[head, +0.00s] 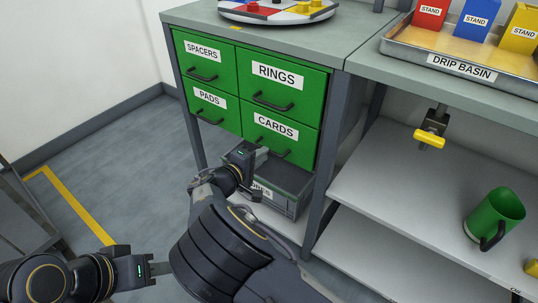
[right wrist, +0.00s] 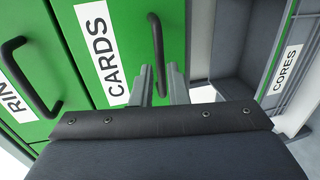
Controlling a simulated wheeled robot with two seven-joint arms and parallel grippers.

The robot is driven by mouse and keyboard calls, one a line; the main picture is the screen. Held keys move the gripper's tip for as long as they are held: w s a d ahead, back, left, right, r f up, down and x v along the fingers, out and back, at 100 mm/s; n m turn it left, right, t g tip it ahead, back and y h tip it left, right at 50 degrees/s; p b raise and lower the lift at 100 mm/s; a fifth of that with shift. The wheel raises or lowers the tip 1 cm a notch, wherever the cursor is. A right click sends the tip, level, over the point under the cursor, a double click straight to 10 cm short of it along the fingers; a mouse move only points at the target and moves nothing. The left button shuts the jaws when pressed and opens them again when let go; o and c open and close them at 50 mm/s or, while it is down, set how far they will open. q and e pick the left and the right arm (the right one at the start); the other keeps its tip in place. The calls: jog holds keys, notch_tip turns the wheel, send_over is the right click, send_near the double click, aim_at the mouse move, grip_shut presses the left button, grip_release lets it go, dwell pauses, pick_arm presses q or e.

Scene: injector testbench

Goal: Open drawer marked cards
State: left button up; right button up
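The green drawer marked CARDS (head: 301,137) is at the lower right of the green drawer block in the head view and sits flush, closed. Its white label (right wrist: 100,48) and dark bar handle (right wrist: 157,48) show in the right wrist view. My right gripper (head: 262,154) is at this handle. In the right wrist view its two fingers (right wrist: 160,85) stand apart, one on each side of the handle's lower end. Whether they touch it I cannot tell. My left gripper (head: 166,268) is low at the left, away from the drawers; its finger gap is unclear.
Drawers marked RINGS (head: 305,83), SPACERS (head: 218,62) and PADS (head: 225,115) surround it, all closed. A grey CORES bin (right wrist: 290,60) stands below. Right of the block are a table leg (head: 335,160) and a shelf with a green mug (head: 492,213).

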jog(key=shift+b+x, duration=0.4)
jog(key=shift+x, duration=1.7)
grip_shut()
